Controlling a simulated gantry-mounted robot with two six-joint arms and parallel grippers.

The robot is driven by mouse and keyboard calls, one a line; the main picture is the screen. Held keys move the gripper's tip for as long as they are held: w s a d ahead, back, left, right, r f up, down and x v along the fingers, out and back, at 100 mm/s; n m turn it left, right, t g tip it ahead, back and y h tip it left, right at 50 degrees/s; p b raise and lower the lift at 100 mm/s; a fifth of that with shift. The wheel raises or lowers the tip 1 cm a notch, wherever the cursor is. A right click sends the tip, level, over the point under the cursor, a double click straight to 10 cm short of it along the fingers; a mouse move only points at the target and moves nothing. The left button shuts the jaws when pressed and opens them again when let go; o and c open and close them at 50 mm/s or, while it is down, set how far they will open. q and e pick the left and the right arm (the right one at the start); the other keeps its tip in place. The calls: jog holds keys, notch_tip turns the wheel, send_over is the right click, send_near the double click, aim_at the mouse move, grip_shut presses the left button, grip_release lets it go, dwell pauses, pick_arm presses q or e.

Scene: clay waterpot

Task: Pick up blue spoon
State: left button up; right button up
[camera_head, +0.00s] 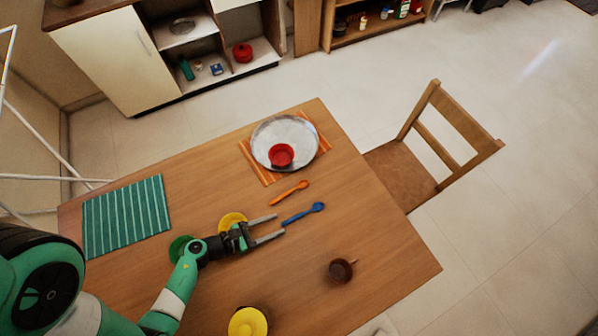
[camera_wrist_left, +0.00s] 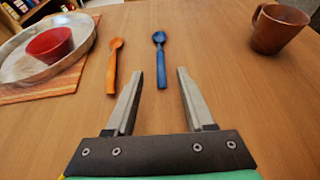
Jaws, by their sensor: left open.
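The blue spoon (camera_head: 303,214) lies flat on the wooden table, with its bowl pointing away from my left gripper. It also shows in the left wrist view (camera_wrist_left: 161,62), ahead of the fingers, with its handle end close to the gap between them. My left gripper (camera_head: 281,226) is open and empty, and its fingertips are near the spoon's handle end. In the left wrist view the open fingers (camera_wrist_left: 159,72) point at the spoon. I cannot tell the gripper's exact height above the table. My right gripper is not in view.
An orange spoon (camera_head: 288,194) lies beside the blue one. A red bowl (camera_head: 281,155) sits on a metal plate (camera_head: 300,133) on an orange mat. A brown mug (camera_head: 341,270) stands to the lower right. A yellow object (camera_head: 232,219) lies beside my left gripper. The table between spoon and mug is clear.

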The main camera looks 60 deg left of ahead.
aim_at(297, 217)
pick_arm(q)
jog(key=shift+x, duration=1.25)
jog(key=b+x, duration=0.1)
jog(key=x, duration=0.3)
jog(key=shift+w+d+f+b, duration=0.1)
jog(key=shift+w+b, duration=0.15)
jog(key=shift+b, duration=0.1)
jog(key=shift+w, duration=0.3)
grip_shut()
